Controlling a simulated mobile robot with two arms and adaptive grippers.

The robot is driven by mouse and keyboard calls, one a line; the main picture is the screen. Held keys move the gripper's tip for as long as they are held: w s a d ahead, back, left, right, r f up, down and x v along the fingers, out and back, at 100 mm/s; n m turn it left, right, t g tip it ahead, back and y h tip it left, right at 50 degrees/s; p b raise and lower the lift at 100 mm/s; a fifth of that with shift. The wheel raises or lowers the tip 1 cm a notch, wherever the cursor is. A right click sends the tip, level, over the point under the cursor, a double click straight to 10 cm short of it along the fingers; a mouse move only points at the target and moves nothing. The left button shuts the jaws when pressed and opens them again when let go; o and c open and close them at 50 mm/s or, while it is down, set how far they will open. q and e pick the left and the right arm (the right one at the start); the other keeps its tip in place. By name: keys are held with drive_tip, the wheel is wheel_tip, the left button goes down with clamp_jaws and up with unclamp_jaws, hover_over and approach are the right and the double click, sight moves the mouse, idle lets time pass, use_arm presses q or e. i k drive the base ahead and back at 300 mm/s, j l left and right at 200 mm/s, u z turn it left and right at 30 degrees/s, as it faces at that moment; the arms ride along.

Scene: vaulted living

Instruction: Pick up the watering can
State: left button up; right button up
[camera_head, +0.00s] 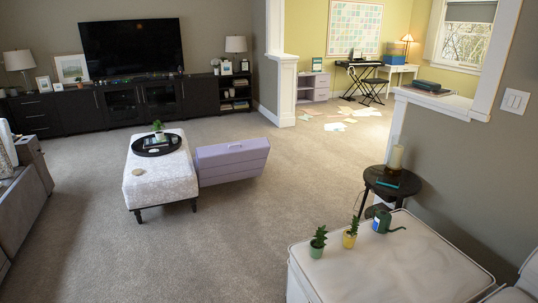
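A small watering can (382,222) stands upright near the far edge of the white upholstered ottoman (385,268) at the lower right. It is dark green with a blue and white patch on its body, and its spout points right. Two small potted plants stand to its left: one in a yellow pot (350,239) and one in a green pot (316,249). Neither of my grippers shows in the head view.
A round dark side table (372,177) with a candle (395,158) stands behind the ottoman, beside a half wall (450,165). A white bench (150,185) and a purple chest (232,162) stand at centre left. Open carpet (240,245) lies in front.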

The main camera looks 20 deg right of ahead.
sight(381, 224)
drive_tip(key=i, duration=1.85)
drive_tip(key=i+z, duration=0.25)
drive_tip(key=i, duration=0.2)
drive_tip(key=i+j+z, duration=0.2)
drive_tip(key=i, duration=0.25)
drive_tip(key=i+j+z, duration=0.25)
drive_tip(key=i, duration=0.15)
